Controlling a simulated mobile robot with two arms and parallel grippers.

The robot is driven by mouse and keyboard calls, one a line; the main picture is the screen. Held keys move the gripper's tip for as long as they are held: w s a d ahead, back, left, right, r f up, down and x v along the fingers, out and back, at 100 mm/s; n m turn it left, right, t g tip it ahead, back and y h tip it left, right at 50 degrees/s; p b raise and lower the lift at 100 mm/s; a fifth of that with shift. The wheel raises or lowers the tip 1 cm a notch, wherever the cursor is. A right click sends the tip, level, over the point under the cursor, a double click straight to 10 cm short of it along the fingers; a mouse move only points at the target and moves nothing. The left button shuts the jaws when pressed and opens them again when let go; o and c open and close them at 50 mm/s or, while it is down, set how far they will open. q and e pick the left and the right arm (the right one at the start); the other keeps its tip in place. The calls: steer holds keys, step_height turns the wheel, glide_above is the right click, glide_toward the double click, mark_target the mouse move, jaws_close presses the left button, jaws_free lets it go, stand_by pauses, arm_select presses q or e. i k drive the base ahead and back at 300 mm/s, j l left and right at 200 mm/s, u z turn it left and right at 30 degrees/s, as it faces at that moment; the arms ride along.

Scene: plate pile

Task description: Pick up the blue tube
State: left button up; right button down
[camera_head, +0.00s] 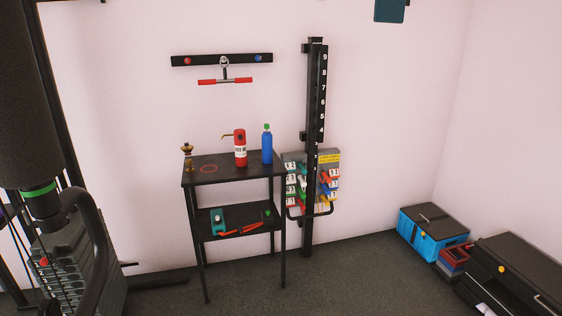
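A blue cylindrical bottle (267,146) with a green cap stands upright at the right rear of the top of a small black two-tier table (214,174). It is the only blue tube-like thing I can make out. It stands just right of a red canister (240,149) with a white label, with a narrow gap between them. Nothing hides the bottle's front. Neither of my grippers is in view.
The table's lower shelf holds a teal item (218,219) and red tools. A numbered black post (314,140) stands close on the right. A dark machine with a plate stack (80,270) fills the left. A blue crate (430,235) and black chest sit right; the middle right floor is clear.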

mark_target(267, 138)
steer(key=i+j, duration=0.35)
steer(key=i, duration=0.25)
steer(key=i+l+u, duration=0.1)
steer(key=i+l, duration=0.15)
steer(key=i, duration=0.4)
steer(key=i+l+u, duration=0.15)
steer(key=i, duration=0.45)
steer(key=i+l+u, duration=0.1)
steer(key=i+l, duration=0.4)
steer(key=i, duration=0.15)
steer(key=i+l+u, duration=0.15)
steer(key=i+l, duration=0.25)
steer(key=i, duration=0.2)
steer(key=k+l, duration=0.15)
steer(key=k, duration=0.3)
